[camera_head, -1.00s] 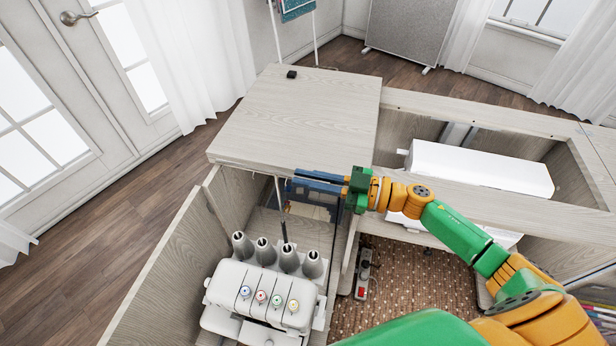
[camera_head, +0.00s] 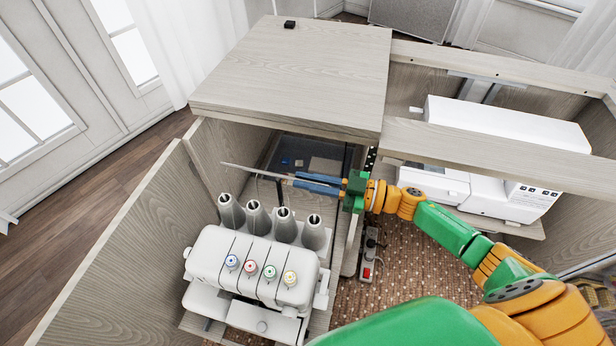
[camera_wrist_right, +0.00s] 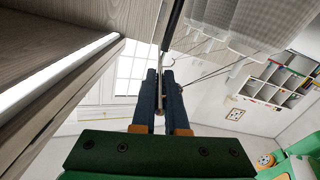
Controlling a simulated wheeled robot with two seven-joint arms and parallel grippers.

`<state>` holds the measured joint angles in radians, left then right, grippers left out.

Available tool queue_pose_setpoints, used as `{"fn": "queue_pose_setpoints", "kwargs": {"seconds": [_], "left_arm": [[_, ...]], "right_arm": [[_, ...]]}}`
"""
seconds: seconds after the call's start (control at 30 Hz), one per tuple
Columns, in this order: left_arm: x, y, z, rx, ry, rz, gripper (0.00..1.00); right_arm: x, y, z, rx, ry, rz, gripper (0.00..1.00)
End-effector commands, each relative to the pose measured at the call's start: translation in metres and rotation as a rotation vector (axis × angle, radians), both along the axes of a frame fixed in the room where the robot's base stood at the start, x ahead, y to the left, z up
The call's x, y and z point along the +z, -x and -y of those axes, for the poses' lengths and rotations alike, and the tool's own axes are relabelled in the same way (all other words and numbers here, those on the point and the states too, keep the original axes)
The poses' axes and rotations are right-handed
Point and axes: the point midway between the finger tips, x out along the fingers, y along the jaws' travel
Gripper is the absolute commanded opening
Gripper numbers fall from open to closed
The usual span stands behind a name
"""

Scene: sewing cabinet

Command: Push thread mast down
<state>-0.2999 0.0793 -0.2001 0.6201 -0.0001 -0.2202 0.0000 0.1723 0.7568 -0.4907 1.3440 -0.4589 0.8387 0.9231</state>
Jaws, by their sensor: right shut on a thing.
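The thread mast (camera_head: 252,172) is a thin grey rod that extends left from my gripper above the thread cones; a thin dark line drops behind the cones. My right gripper (camera_head: 293,179) reaches in from the right, below the cabinet top's front edge, with its blue fingers shut on the mast. The white serger (camera_head: 250,265), with coloured dials and several grey cones, stands below in the open cabinet bay. My left gripper is not in view.
The cabinet top (camera_head: 295,75) overhangs the bay just behind my right gripper. A wooden side panel (camera_head: 110,245) bounds the bay on the left. A white sewing machine (camera_head: 490,165) sits to the right, and a power strip (camera_head: 368,255) lies below my arm.

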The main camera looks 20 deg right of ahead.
Motion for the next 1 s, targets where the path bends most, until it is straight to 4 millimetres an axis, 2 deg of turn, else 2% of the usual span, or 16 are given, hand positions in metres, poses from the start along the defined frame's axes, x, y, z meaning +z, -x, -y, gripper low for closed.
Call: {"fn": "queue_pose_setpoints", "kwargs": {"seconds": [0.03,0.1,0.5,0.53,0.6,0.63,0.9,1.0], "left_arm": [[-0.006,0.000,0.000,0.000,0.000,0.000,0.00],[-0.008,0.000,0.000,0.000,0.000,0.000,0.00],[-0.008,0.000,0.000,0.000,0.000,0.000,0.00],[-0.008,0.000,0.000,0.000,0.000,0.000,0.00],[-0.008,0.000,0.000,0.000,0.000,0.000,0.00],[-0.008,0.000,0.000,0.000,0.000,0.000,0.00],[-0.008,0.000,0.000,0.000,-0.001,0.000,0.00],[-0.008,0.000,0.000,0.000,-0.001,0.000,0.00]], "right_arm": [[-0.008,0.000,0.000,0.000,0.001,-0.002,0.00],[-0.010,0.000,0.000,-0.001,0.002,-0.002,0.00],[-0.013,0.001,0.000,-0.002,0.006,-0.007,0.00],[-0.013,0.001,0.001,-0.002,0.006,-0.007,0.19],[-0.012,0.001,0.000,-0.001,0.005,-0.006,0.38],[-0.012,0.000,0.000,-0.001,0.005,-0.005,0.41],[-0.011,0.001,0.001,-0.001,0.002,-0.002,0.41],[-0.012,0.008,0.012,-0.001,0.006,-0.004,0.41]]}}
